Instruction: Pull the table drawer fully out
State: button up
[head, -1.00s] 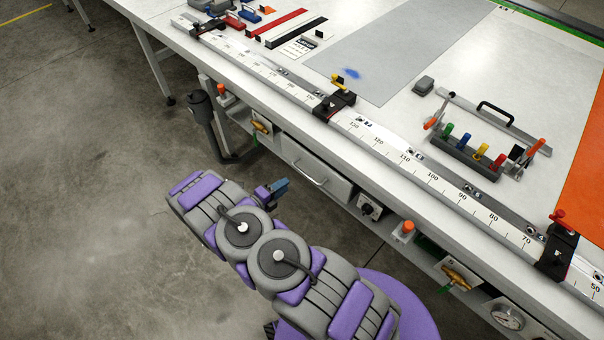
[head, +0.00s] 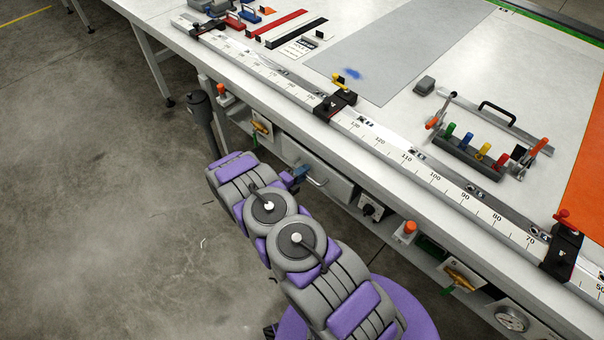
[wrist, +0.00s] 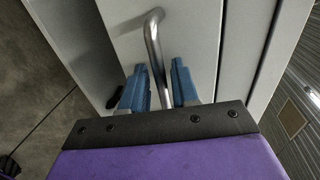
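The table drawer (head: 330,170) is a grey front under the table's near edge, and it looks shut. Its metal bar handle (head: 316,182) also shows in the wrist view (wrist: 152,45), running down between my fingers. My gripper (head: 299,173) is at the handle's left part in the head view. In the wrist view my gripper's blue fingertips (wrist: 160,85) stand on either side of the handle, with a gap visible on both sides. The far end of the handle lies beyond the fingertips. My arm hides part of the area below the drawer.
The white table (head: 400,75) has a long metal ruler rail along its near edge. Right of the drawer are a black knob (head: 371,209), an orange button (head: 408,230) and a brass valve (head: 460,277). A dark cylinder (head: 203,118) stands at left. The floor at left is clear.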

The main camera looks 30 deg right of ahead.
jog(key=shift+d, duration=0.25)
jog(key=c, duration=0.5)
grip_shut()
jog(key=shift+s+a+f, duration=0.1)
jog(key=shift+a, duration=0.05)
